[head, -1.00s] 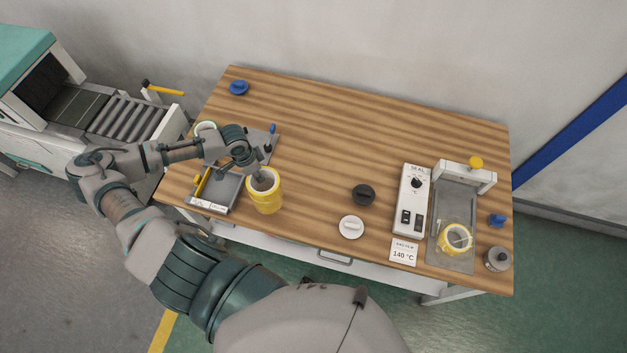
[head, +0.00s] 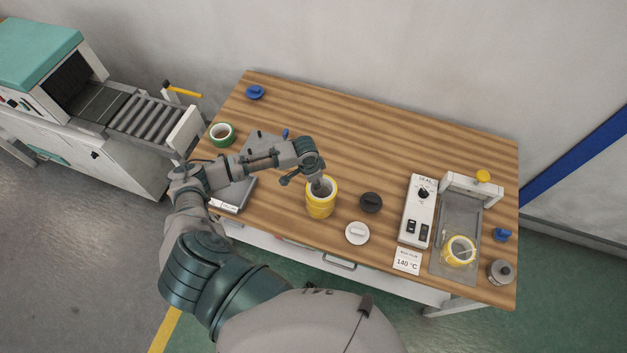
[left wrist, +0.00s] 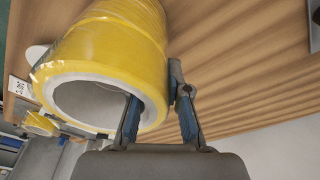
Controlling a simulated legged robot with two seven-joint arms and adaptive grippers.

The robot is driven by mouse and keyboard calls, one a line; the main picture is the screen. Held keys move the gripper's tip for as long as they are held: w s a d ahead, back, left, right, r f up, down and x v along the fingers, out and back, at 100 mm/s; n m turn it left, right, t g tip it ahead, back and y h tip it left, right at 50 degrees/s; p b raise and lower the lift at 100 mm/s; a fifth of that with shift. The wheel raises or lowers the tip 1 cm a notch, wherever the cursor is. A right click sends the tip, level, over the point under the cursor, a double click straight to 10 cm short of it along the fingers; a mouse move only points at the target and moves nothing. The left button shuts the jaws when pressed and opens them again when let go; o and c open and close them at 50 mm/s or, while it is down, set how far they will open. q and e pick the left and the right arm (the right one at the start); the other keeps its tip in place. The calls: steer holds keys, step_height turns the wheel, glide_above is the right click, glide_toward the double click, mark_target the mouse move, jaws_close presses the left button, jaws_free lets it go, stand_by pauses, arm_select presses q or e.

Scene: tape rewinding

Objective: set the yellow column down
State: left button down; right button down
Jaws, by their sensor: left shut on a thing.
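The yellow column (head: 320,203) is a tall roll of yellow tape with a pale hollow core, upright near the middle front of the table. My left gripper (head: 322,184) is at its top rim, shut on its wall. In the left wrist view the yellow column (left wrist: 120,45) fills the upper left, and my left gripper (left wrist: 158,97) has one finger inside the core and the other against the outside. I cannot tell whether its base touches the table. My right gripper is not in view.
A black knob-like lid (head: 371,202) and a white lid (head: 357,233) lie just right of the column. The sealer box (head: 417,212) and a yellow roll (head: 459,251) on a grey plate are farther right. A green roll (head: 222,134) is at left. The table's back middle is clear.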

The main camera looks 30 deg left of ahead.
arm_select(q)
steer(key=shift+d+f, duration=0.1)
steer(key=shift+d, duration=0.25)
steer(key=c, duration=1.3)
jaws_free()
steer(key=shift+a+f, duration=0.1)
steer(key=shift+a, duration=0.1)
steer(key=shift+c, duration=0.2)
steer(key=shift+o, duration=0.9)
steer(key=shift+a, duration=0.2)
steer(key=r, duration=0.5)
steer(key=shift+s+r, duration=0.3)
steer(key=shift+r, duration=0.1)
steer(key=shift+s+a+r, duration=0.15)
steer(key=shift+r, duration=0.9)
steer(key=shift+s+a+r, duration=0.1)
steer(key=shift+a+r, duration=0.1)
steer(key=shift+r, duration=0.85)
steer(key=shift+s+a+r, duration=0.15)
steer(key=shift+r, duration=0.9)
steer(key=shift+f, duration=0.1)
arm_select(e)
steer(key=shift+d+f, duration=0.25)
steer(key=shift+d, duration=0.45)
